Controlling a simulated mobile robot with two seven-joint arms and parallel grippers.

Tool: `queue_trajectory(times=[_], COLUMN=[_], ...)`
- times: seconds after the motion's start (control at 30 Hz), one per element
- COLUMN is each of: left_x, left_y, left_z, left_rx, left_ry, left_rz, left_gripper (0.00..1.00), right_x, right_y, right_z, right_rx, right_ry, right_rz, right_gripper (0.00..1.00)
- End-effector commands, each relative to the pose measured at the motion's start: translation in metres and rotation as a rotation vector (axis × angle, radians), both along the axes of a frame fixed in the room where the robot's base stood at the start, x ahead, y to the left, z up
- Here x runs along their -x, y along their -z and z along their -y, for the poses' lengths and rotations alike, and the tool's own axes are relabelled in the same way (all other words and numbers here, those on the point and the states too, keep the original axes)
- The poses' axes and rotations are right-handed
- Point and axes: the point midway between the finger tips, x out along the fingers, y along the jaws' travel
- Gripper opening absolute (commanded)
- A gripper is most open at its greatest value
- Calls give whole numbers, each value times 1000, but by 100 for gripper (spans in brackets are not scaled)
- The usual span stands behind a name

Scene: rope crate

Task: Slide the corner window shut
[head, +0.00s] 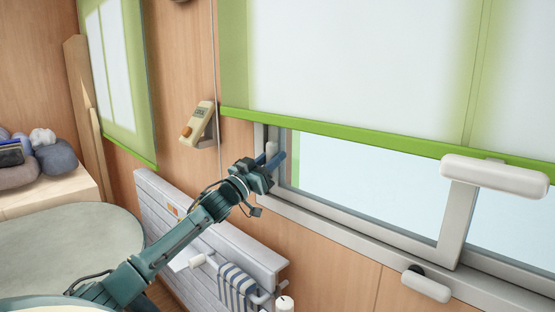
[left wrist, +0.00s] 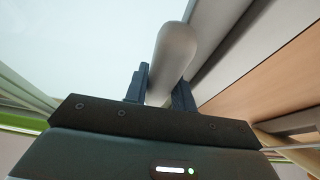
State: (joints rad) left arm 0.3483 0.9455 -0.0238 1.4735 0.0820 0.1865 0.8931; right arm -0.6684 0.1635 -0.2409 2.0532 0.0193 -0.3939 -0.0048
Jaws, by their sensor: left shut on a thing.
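The corner window (head: 365,222) has a pale grey frame and stands under a lowered green-edged blind. Its sash has an upright rounded grey handle (head: 271,148) at the left end, close to the left jamb. I cannot tell whether a narrow gap remains there. My left gripper (head: 272,162) is at this handle, its blue fingers shut around it. In the left wrist view, the handle (left wrist: 175,50) stands between the two fingers (left wrist: 162,92). My gripper hides the lower part of the handle in the head view. My right gripper is not in view.
The green-edged blind (head: 350,60) hangs over the upper window. A beige device (head: 200,122) is on the wall to the left. A white radiator (head: 190,240) with a striped towel (head: 238,288) is below. White bars (head: 495,176) stick out at the right. A rounded table (head: 70,245) is at lower left.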

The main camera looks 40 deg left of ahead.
Motion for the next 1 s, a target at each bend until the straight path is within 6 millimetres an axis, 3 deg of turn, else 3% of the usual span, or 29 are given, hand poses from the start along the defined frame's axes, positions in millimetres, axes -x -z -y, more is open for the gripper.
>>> queue_trajectory(times=[0.1,0.13,0.37,0.73,1.0], left_x=[0,0,0,5,37], left_y=[-3,-3,-3,2,18], left_z=[-5,-5,-4,-3,-5], left_rx=[-1,-1,0,0,0], left_ry=[-12,-13,-10,-6,-5], left_rz=[2,2,2,0,-3], left_gripper=[0,28,47,47,47], right_x=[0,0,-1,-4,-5], right_y=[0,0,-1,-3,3], right_z=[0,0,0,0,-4], right_rx=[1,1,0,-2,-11], right_ry=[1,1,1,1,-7], right_rz=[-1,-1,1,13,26], right_gripper=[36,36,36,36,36])
